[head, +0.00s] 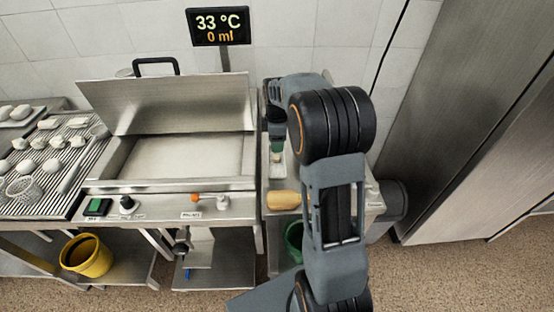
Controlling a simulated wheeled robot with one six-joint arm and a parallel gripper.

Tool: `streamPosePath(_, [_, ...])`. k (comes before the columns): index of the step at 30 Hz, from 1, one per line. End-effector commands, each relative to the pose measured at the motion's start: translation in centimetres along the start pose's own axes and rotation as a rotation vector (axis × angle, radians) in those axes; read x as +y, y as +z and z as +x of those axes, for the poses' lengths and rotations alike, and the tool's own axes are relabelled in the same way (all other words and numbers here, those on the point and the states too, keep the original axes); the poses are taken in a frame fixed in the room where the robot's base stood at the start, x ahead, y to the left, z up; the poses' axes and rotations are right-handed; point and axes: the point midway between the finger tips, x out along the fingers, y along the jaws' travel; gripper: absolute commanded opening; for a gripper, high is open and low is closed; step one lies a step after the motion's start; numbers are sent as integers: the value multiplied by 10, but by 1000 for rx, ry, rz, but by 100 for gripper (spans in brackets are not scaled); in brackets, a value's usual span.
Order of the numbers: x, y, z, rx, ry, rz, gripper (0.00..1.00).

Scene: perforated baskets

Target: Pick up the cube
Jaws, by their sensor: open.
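My gripper (277,152) points down over the narrow steel counter to the right of the cooking unit. It looks small from here, and its jaws are open. A small pale item (277,170) lies directly below the fingertips; I cannot tell whether it is the cube or whether the fingers touch it. No other clear cube shows. My arm hides part of the counter to the right of the gripper.
A tan rounded object (283,200) lies at the counter's front. The steel pan unit (165,185) with its raised lid (165,103) stands left. A slatted rack (75,150) holds several pale items and a white perforated basket (20,188). A yellow bucket (87,256) sits below.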

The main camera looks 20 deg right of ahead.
Motion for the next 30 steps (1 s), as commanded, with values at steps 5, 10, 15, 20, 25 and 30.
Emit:
streamPosePath(5, [0,0,13,0,0,1,53])
streamPosePath(10, [-2,-1,25,-1,-3,1,53])
streamPosePath(15, [-3,-2,48,-1,-3,1,53])
streamPosePath(20, [-3,-2,62,0,-1,1,53])
streamPosePath(25, [-3,-2,66,0,0,1,53])
streamPosePath(30, [-3,-2,66,0,0,1,50])
